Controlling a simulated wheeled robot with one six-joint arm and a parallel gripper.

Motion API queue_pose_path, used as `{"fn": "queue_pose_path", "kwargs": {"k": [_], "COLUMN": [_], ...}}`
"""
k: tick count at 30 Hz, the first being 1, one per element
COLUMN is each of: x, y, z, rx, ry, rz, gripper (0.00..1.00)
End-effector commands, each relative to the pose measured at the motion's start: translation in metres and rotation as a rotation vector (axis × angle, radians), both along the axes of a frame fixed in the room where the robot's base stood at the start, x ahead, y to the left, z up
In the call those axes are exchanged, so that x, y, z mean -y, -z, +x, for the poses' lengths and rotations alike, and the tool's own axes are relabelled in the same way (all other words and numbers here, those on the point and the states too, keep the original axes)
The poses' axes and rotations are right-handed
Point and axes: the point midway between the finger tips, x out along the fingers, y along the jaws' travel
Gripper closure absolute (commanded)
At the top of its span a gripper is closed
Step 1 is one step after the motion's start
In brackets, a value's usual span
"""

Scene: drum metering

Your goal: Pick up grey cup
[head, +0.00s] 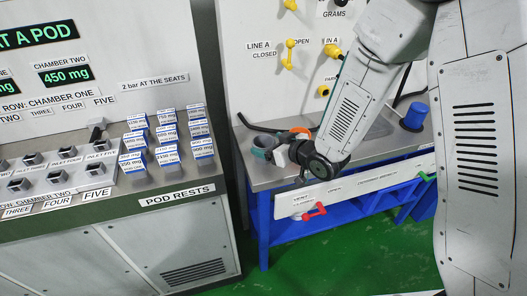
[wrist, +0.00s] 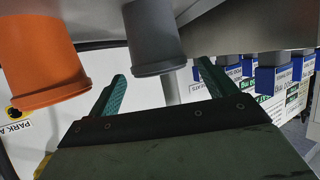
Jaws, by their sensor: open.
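The grey cup (wrist: 153,38) is in the wrist view, between the two fingers of my gripper (wrist: 160,72). Its rim faces down in that tilted picture. The fingers are teal and spread apart, with a gap visible on each side of the cup. In the head view the grey cup (head: 266,141) is on the metal bench top near its left end, partly hidden by my gripper (head: 268,153), which reaches it from the right. An orange cup (wrist: 42,62) is beside the grey one in the wrist view. It also shows behind my gripper in the head view (head: 301,131).
The bench (head: 262,183) has a grey metal top and blue legs. A blue container (head: 415,116) stands at its right. Yellow valve handles (head: 290,43) are on the panel behind. The pod rack (head: 168,170) with several blue-and-white pods stands left, across a narrow gap.

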Motion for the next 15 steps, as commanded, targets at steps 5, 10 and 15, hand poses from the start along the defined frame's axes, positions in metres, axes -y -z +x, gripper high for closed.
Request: {"fn": "queue_pose_path", "kwargs": {"k": [5,10,15], "x": [-0.015,-0.029,-0.034], "y": [0.01,0.019,0.022], "z": [0.016,0.033,0.039], "rx": [0.0,0.0,0.0], "ry": [-0.001,0.0,0.001], "rz": [-0.001,-0.001,-0.002], "gripper": [0.16,0.16,0.16]}}
